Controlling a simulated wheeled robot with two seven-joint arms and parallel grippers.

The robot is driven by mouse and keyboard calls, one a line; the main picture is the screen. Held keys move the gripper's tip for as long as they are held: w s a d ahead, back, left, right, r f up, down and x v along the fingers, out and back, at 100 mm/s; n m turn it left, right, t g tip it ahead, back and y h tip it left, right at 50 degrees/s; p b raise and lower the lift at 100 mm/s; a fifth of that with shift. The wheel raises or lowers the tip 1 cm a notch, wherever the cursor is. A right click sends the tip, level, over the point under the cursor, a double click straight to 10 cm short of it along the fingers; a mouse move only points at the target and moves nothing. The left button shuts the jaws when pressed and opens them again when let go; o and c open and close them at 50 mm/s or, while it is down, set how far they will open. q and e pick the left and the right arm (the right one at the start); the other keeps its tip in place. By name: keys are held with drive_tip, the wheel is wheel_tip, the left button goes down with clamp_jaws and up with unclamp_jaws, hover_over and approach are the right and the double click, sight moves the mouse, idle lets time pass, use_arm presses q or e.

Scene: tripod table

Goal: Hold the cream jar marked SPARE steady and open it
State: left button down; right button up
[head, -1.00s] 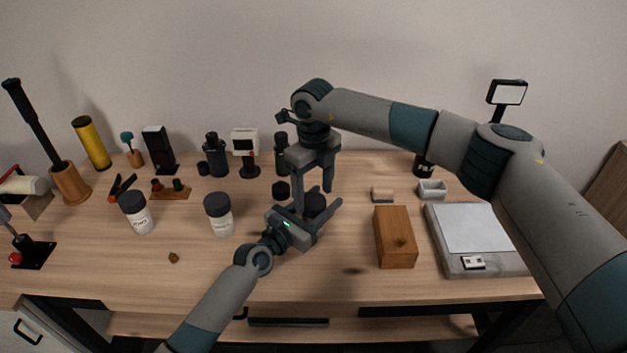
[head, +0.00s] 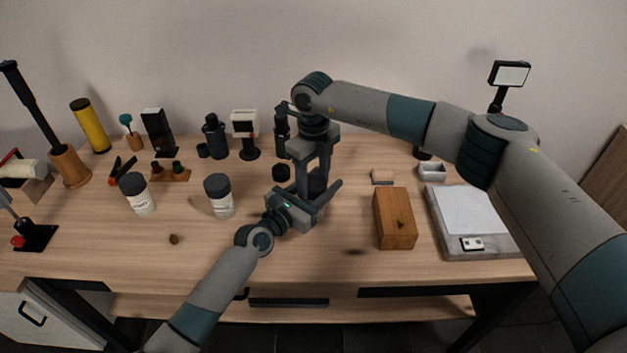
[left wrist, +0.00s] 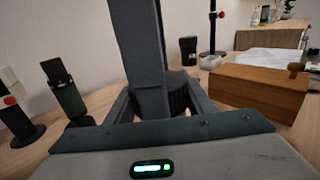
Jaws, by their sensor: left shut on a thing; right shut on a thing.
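A jar with a dark lid (head: 317,182) stands right of centre in the head view, mostly hidden by my grippers. Its label is out of sight, so I cannot read whether it says SPARE. My left gripper (head: 318,200) is shut around the jar from the front left. My right gripper (head: 315,178) comes from above and is shut on the lid. In the left wrist view, a dark ribbed surface (left wrist: 178,95) shows between the left fingers, partly behind a right finger. Two white jars with dark lids, a left one (head: 143,204) and a middle one (head: 221,206), stand apart to the left.
A wooden box (head: 395,222) and a grey scale-like device (head: 478,222) stand to the right. Several tools and bottles line the back. The front middle of the table (head: 300,262) is clear.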

drive_tip(key=n, duration=0.3)
drive_tip(key=o, duration=1.2)
drive_tip(key=shift+c, duration=0.2)
drive_tip(key=shift+r, duration=0.1)
drive_tip(key=shift+r, duration=2.2)
drive_tip(key=shift+r, duration=0.1)
drive_tip(key=shift+c, duration=0.4)
drive_tip(key=shift+r+m, duration=1.6)
drive_tip(key=shift+m, duration=0.1)
